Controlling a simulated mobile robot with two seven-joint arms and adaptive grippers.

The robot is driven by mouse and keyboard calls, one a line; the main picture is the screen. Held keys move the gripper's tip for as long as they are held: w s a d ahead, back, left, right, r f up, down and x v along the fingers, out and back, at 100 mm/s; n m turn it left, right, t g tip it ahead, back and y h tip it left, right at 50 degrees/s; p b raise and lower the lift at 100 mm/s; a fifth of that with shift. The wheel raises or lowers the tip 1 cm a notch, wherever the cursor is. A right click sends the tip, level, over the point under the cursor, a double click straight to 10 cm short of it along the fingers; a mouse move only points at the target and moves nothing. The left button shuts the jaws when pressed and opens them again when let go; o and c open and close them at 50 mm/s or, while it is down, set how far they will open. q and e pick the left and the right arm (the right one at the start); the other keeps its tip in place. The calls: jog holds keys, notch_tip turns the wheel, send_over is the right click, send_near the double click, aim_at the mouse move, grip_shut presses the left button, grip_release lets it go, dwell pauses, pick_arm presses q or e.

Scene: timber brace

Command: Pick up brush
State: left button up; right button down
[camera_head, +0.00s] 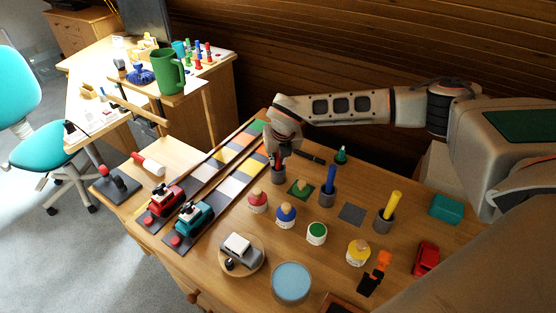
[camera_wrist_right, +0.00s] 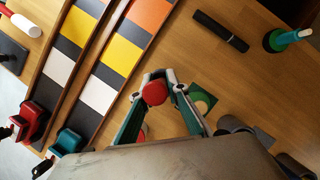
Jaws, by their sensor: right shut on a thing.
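My right gripper (camera_head: 279,157) reaches down over a grey cup (camera_head: 278,176) at the back of the table. It is shut on a red brush whose round red end (camera_wrist_right: 154,92) shows between the fingertips in the right wrist view. The brush's lower part is hidden, and I cannot tell whether it is still inside the cup. A blue brush (camera_head: 330,178) stands in a second grey cup (camera_head: 327,197), and a yellow brush (camera_head: 394,203) leans in a third (camera_head: 383,221). My left gripper is not in view.
Jars with red (camera_head: 257,201), blue (camera_head: 286,215), green (camera_head: 317,233) and yellow (camera_head: 358,251) markings stand in front. Two tracks with coloured tiles (camera_head: 238,165) lie left, with a red train (camera_head: 166,199) and a teal train (camera_head: 195,217). A black bar (camera_wrist_right: 221,31) lies behind.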

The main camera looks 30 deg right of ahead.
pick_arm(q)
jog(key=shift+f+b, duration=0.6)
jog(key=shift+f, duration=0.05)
pick_arm(e)
notch_tip(320, 180, up, 20)
dwell(0.5)
